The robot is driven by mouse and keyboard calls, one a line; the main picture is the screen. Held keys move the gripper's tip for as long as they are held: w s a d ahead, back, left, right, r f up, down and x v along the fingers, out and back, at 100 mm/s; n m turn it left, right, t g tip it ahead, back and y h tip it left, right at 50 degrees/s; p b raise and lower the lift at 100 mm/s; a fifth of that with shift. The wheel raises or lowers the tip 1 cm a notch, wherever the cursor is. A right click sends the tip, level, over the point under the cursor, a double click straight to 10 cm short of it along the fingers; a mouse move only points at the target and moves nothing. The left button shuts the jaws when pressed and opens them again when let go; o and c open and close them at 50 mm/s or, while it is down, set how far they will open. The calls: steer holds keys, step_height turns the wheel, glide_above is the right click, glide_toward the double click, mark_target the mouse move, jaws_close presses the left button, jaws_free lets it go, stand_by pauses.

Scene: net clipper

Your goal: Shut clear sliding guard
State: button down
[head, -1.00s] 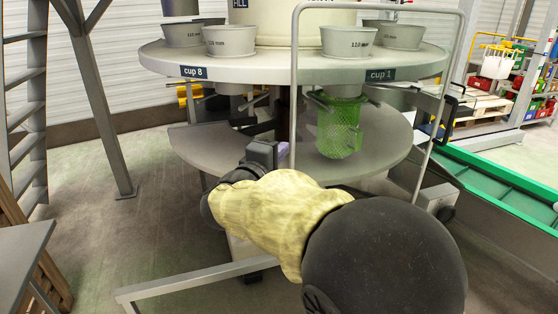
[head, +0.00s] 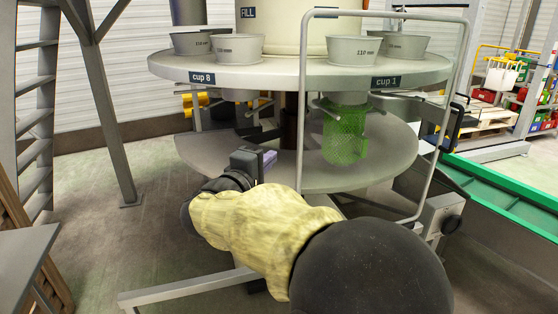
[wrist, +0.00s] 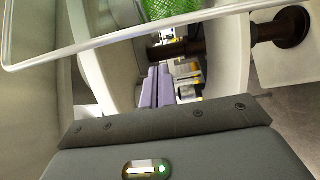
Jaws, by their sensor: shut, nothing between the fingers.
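The clear guard is a see-through panel in a rounded pale metal frame (head: 302,120). It stands upright at the front right of the round machine, in front of the cup 1 station and a green net (head: 345,133). I cannot tell how far the guard has slid.
The upper disc (head: 290,72) carries several grey cups, with a lower disc (head: 215,160) beneath it. A green-edged conveyor (head: 500,195) lies at the right. A grey post (head: 103,110) and a table (head: 25,255) stand at the left. Floor is clear between them.

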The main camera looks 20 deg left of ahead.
steer(key=s+a, duration=0.1)
steer(key=s, duration=0.8)
steer(key=shift+s+a, duration=0.15)
steer(key=shift+a, duration=0.05)
